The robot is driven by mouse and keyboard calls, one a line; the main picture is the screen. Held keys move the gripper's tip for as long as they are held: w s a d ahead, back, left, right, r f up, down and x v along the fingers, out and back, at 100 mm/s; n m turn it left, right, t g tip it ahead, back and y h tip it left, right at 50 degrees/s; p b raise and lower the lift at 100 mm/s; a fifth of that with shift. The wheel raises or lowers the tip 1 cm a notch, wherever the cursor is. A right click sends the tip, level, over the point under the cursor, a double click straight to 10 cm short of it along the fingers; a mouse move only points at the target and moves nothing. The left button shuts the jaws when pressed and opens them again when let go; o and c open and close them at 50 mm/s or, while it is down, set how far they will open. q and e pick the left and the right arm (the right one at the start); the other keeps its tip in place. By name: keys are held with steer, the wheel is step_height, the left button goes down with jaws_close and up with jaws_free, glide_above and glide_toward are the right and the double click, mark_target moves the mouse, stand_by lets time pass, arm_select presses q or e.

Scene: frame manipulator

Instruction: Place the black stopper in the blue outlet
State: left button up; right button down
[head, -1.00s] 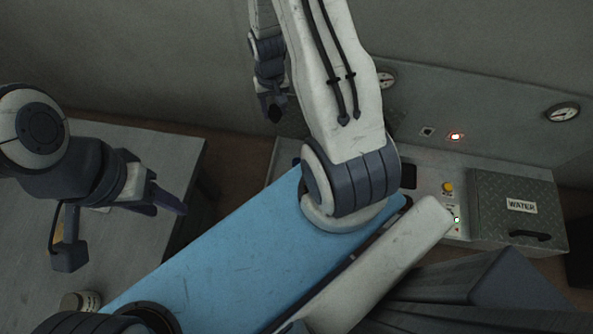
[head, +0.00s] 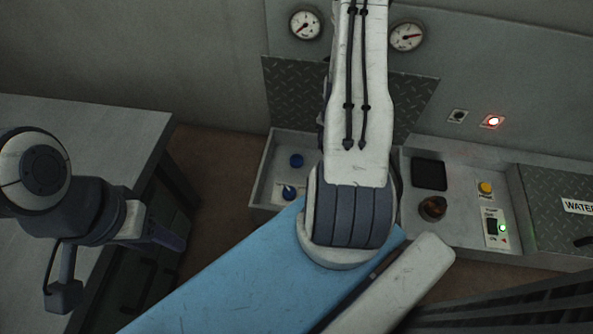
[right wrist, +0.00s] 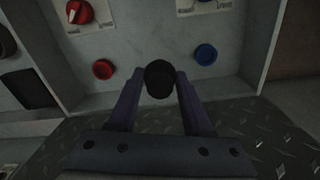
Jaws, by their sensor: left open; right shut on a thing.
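The black stopper (right wrist: 159,82) is held between the fingertips of my right gripper (right wrist: 159,75), in the middle of the right wrist view. The blue outlet (right wrist: 205,54) lies to the right of the stopper and beyond it, apart from it. The blue outlet also shows in the head view (head: 296,160), in a grey box left of my right arm. My right arm hides the right gripper and the stopper in the head view. My left gripper (head: 170,238) is open and empty, beside the left table.
A red outlet (right wrist: 103,69) and red valve (right wrist: 78,12) are left of the blue outlet. A blue valve (head: 288,192) sits near it. A raised diamond-plate lid (head: 297,92) stands behind the box. A yellow button (head: 485,188) and closed WATER lid (head: 560,190) are at right.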

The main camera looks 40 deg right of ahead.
steer(key=shift+d+f, duration=0.15)
steer(key=shift+f, duration=0.45)
steer(key=w+a+f+b, duration=0.1)
steer(key=w+f+b, duration=0.2)
steer(key=w+a+f+b, duration=0.2)
steer(key=w+f+b, duration=0.2)
steer(key=w+a+f+b, duration=0.1)
steer(key=w+f+b, duration=0.2)
steer(key=f, duration=0.1)
steer(key=shift+w+a+b, duration=0.15)
steer(key=shift+w+b, duration=0.1)
steer(key=shift+b, duration=0.1)
steer(key=shift+r, duration=0.2)
steer(key=shift+f, duration=0.15)
steer(key=shift+f, duration=0.5)
steer(key=shift+c, duration=1.7)
jaws_free()
